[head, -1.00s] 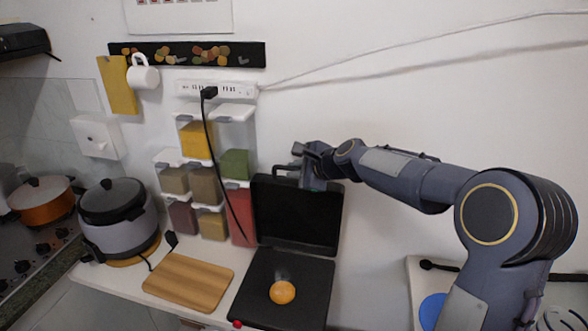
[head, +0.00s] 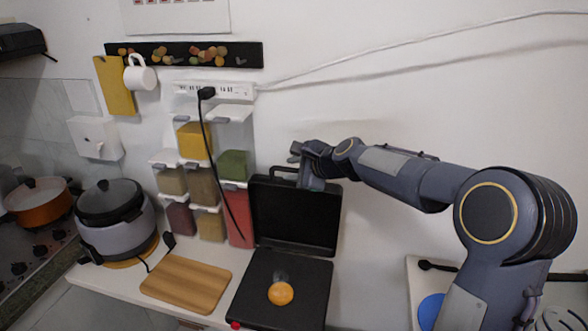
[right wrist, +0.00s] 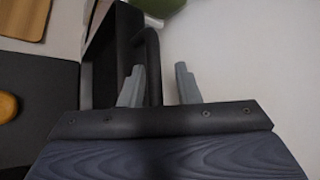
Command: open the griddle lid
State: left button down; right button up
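The black griddle stands at the right end of the counter, its lid (head: 292,215) raised upright and leaning back near the wall. A round orange-yellow item (head: 280,293) lies on the base plate (head: 262,268). My right gripper (head: 304,172) is at the top edge of the lid, beside the lid handle (head: 283,170). In the right wrist view the fingers (right wrist: 160,75) stand apart, and the handle bar (right wrist: 150,62) shows between them, nearer the left finger; I cannot tell whether they touch. My left gripper is not in view.
A wooden board (head: 186,284) and a rice cooker (head: 115,215) stand left of the griddle. Spice dispensers (head: 203,185) hang on the wall behind, with a black cord (head: 214,160) running down in front. The wall right of the lid is clear.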

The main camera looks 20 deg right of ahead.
jog(key=v, duration=0.7)
jog(key=shift+s+r+b, duration=0.15)
jog(key=shift+s+b, duration=0.15)
jog(key=shift+b, duration=0.05)
jog(key=shift+d, duration=0.15)
jog(key=s+a+f+n+g, duration=0.2)
jog(key=s+f+n, duration=0.2)
jog(key=s, duration=0.7)
jog(key=s+a+f+n+g, duration=0.1)
jog(key=s+a+f+n, duration=0.2)
jog(key=s+n, duration=0.6)
jog(key=s+a+f+n+g, duration=0.2)
jog(key=s+f+n, duration=0.4)
jog(key=s, duration=0.7)
jog(key=shift+s+a+f+g+h, duration=0.15)
jog(key=shift+s+f+g+h, duration=0.15)
jog(key=shift+f, duration=0.15)
